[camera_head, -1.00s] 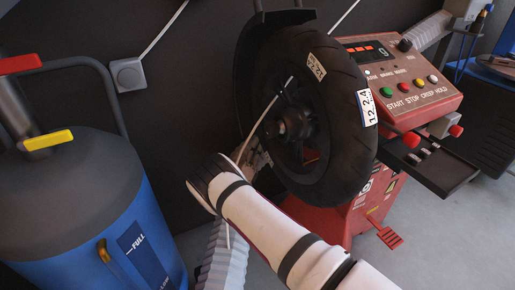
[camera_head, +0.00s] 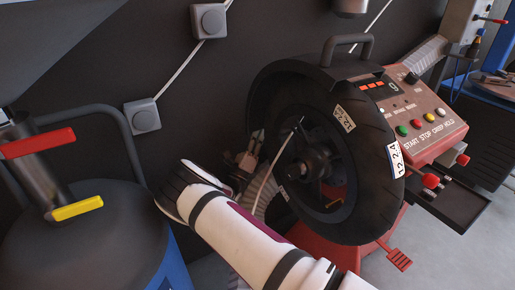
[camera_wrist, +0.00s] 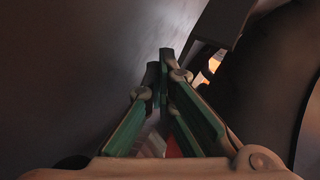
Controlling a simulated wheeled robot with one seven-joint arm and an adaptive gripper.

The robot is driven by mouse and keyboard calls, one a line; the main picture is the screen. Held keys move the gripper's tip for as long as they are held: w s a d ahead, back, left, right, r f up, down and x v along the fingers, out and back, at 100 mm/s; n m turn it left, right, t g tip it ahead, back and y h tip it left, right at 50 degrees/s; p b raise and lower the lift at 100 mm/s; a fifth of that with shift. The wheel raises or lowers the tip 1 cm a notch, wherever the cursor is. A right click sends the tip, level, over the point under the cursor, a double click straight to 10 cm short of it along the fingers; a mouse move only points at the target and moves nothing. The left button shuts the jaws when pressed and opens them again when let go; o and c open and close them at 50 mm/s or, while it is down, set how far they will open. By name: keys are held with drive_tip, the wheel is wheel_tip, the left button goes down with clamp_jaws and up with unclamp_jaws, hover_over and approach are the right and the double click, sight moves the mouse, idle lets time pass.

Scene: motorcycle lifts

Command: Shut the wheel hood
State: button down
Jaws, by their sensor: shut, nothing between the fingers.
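The wheel hood (camera_head: 290,79) is a black curved cover at the upper left and top of the black tyre (camera_head: 372,175). Its handle (camera_head: 347,42) stands at the top. The wheel is on a red balancing machine, with white number labels on the tyre. My gripper (camera_head: 256,138) is left of the wheel, below the hood's left end, partly hidden behind my arm. In the wrist view my gripper (camera_wrist: 164,52) has its green-padded fingers together, with nothing between them. A dark edge and the large dark round shape lie to the right there; I cannot tell whether the fingers touch anything.
The control panel (camera_head: 427,117) with coloured buttons is right of the wheel, above a black tray (camera_head: 450,203). A thin pale rod (camera_head: 273,168) crosses before the wheel. A dark wall is behind.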

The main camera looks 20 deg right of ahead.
sight(258, 105)
wheel_tip(258, 105, up, 11)
drive_tip(key=m+g+h, duration=0.2)
drive_tip(key=m, duration=0.1)
drive_tip(key=m+g+h, duration=0.2)
drive_tip(key=m, duration=0.1)
drive_tip(key=m+g+h, duration=0.2)
drive_tip(key=m, duration=0.1)
drive_tip(key=shift+w+a+m, duration=0.1)
drive_tip(key=shift+w+m, duration=0.05)
drive_tip(key=shift+m, duration=0.25)
drive_tip(key=s+r+m+g+h, duration=0.1)
drive_tip(key=r+m+g, duration=0.2)
drive_tip(key=s+r+m+g+h+p, duration=0.1)
drive_tip(key=r+m+g, duration=0.2)
drive_tip(key=m, duration=0.1)
drive_tip(key=s+d+r+m+g+h+p, duration=0.1)
drive_tip(key=r+m+g, duration=0.2)
drive_tip(key=g, duration=0.1)
drive_tip(key=shift+s+r, duration=0.2)
drive_tip(key=shift+s, duration=0.2)
drive_tip(key=shift+s+d+r+m+g, duration=0.15)
drive_tip(key=shift+s+r+m+g, duration=0.3)
drive_tip(key=shift+m+g, duration=0.3)
drive_tip(key=shift+r, duration=0.1)
